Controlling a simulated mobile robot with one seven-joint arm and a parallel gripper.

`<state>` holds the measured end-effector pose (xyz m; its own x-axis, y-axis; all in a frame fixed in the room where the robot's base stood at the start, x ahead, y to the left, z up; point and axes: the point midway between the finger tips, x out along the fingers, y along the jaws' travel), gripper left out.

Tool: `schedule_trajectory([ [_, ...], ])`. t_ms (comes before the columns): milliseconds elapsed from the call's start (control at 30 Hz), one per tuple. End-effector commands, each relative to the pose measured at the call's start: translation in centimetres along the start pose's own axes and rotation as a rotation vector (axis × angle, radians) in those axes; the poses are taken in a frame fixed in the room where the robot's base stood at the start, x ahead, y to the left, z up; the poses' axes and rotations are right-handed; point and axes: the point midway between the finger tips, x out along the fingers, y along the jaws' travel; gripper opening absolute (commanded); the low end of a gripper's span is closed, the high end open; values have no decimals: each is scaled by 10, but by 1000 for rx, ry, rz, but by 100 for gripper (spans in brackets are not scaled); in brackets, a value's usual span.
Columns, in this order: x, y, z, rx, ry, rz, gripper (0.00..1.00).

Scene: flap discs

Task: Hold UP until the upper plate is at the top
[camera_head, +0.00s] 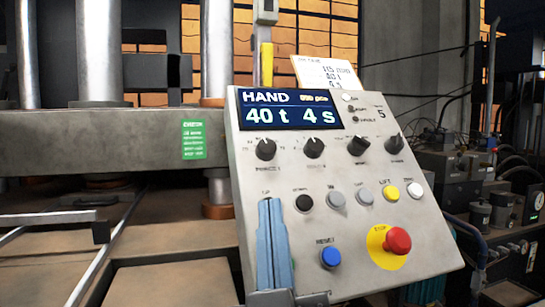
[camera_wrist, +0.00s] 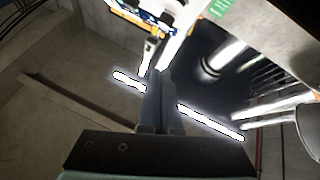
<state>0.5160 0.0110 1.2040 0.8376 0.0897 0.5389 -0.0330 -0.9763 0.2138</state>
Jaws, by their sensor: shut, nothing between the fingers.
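My gripper (camera_head: 270,204) is shut and empty, its two blue fingers pointing up in front of the panel's lower left. Its tips lie just below a small label that seems to read UP. The button under that label is hidden behind the fingers; I cannot tell whether they touch it. In the wrist view, my gripper (camera_wrist: 159,75) points toward the panel's bright edge. The control panel (camera_head: 290,277) has a display (camera_head: 289,110) reading HAND, 40 t, 4 s. A thick grey press plate (camera_head: 100,140) with a green label spans the left, around steel columns (camera_head: 101,50).
The panel carries a black button (camera_head: 304,203), a blue reset button (camera_head: 330,257), a yellow lift button (camera_head: 391,193) and a red stop button (camera_head: 397,240). Several knobs sit above. A paper note (camera_head: 326,73) stands behind the panel. Machinery fills the right.

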Motion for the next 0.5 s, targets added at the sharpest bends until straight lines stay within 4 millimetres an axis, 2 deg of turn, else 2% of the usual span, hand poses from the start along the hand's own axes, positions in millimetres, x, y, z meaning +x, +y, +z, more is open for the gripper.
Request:
schedule_trajectory([
  [33, 12, 3, -10, -10, -20, -7, 0],
  [100, 18, 4, -10, -25, -42, -19, 0],
  [500, 46, 8, -12, -106, -158, -73, 0],
])
